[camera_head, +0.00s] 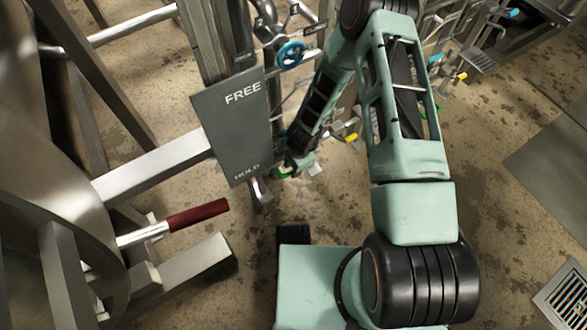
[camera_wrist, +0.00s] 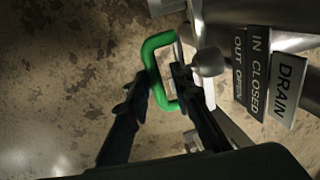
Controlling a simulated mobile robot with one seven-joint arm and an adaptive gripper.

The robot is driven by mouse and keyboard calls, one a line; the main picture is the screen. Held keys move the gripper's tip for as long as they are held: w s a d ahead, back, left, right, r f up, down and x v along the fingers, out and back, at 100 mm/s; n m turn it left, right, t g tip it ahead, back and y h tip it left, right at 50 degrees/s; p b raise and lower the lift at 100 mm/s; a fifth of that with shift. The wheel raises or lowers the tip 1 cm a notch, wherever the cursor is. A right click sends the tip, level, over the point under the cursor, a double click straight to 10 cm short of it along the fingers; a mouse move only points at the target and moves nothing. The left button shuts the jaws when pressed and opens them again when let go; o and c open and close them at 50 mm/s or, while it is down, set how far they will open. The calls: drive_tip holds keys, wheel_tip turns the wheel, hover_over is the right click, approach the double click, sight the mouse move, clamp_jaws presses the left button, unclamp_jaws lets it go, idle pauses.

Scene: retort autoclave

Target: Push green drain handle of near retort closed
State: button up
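The green drain handle (camera_wrist: 150,66) is a rounded loop in the middle of the wrist view. My gripper (camera_wrist: 158,84) is open, its two dark fingers apart. The left finger is beside the loop's left side and the right finger overlaps its right side; I cannot tell whether they touch it. A drain sign (camera_wrist: 288,88) and a plate reading "in closed, out open" (camera_wrist: 250,75) are right of the handle. In the head view my gripper (camera_head: 291,165) is low beside the grey panel, and only a bit of green handle (camera_head: 283,174) shows.
A grey "FREE / HOLD" panel (camera_head: 232,128) stands just left of my gripper. A red-gripped lever (camera_head: 197,215) is at lower left. A blue handwheel (camera_head: 290,54) and pipework are behind. Open stained floor (camera_head: 510,130) lies to the right, with a floor grate (camera_head: 567,297).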

drive_tip(key=shift+r, duration=0.1)
wheel_tip(320, 180, up, 12)
drive_tip(key=s+d, duration=0.1)
drive_tip(key=s, duration=0.1)
drive_tip(key=shift+d+f, duration=0.15)
drive_tip(key=shift+f, duration=0.1)
idle(0.3)
idle(0.5)
